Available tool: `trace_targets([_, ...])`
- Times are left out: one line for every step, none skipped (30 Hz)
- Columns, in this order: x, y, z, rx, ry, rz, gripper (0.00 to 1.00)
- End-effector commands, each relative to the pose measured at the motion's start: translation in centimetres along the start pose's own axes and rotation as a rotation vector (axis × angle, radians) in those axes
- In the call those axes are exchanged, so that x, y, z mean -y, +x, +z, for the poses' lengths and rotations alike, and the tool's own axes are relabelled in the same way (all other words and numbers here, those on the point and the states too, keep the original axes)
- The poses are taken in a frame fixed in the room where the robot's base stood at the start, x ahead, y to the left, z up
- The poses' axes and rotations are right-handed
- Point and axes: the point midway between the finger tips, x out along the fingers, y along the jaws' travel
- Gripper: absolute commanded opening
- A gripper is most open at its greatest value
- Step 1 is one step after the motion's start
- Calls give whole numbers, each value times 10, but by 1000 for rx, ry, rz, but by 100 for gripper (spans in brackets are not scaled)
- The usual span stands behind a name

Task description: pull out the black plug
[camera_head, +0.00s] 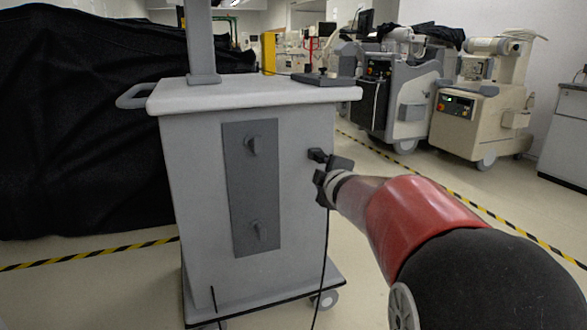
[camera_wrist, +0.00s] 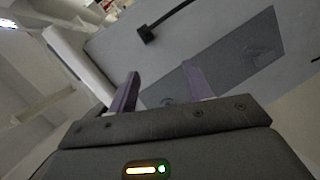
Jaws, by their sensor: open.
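The black plug (camera_wrist: 146,34) sits on the grey side of the cart (camera_head: 190,190), beside the dark grey panel (camera_head: 237,190). Its black cable (camera_head: 325,250) hangs down toward the floor. The plug appears beyond the fingertips, above the gap and apart from both fingers.
The panel carries two grey knobs (camera_head: 256,147). The white cart top (camera_head: 250,92) overhangs the face, with a post and a handle (camera_head: 133,96). A black-draped object (camera_head: 80,130) stands at left. Machines (camera_head: 470,110) stand behind at right. Floor between is clear.

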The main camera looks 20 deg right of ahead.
Motion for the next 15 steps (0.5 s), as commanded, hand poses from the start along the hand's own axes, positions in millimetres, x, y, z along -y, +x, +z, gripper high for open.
trace_targets([2, 26, 16, -47, -72, 35, 50])
trace_targets([0, 35, 21, -79, -116, 58, 50])
trace_targets([-3, 46, 26, -119, -168, 87, 50])
trace_targets([-5, 53, 31, -144, -202, 107, 50])
trace_targets([-6, 59, 35, -167, -232, 126, 50])
trace_targets([-7, 64, 38, -195, -264, 147, 50])
trace_targets([-8, 68, 41, -211, -285, 162, 50])
trace_targets([-9, 70, 43, -226, -302, 174, 50])
trace_targets([-10, 72, 46, -240, -320, 186, 50])
trace_targets([-11, 74, 47, -248, -329, 194, 50])
trace_targets([-11, 74, 47, -254, -336, 199, 50])
trace_targets([-11, 75, 47, -261, -343, 204, 50])
trace_targets([-12, 75, 47, -263, -346, 205, 50])
trace_targets([-12, 75, 47, -264, -347, 206, 50])
trace_targets([-12, 75, 47, -264, -347, 206, 50])
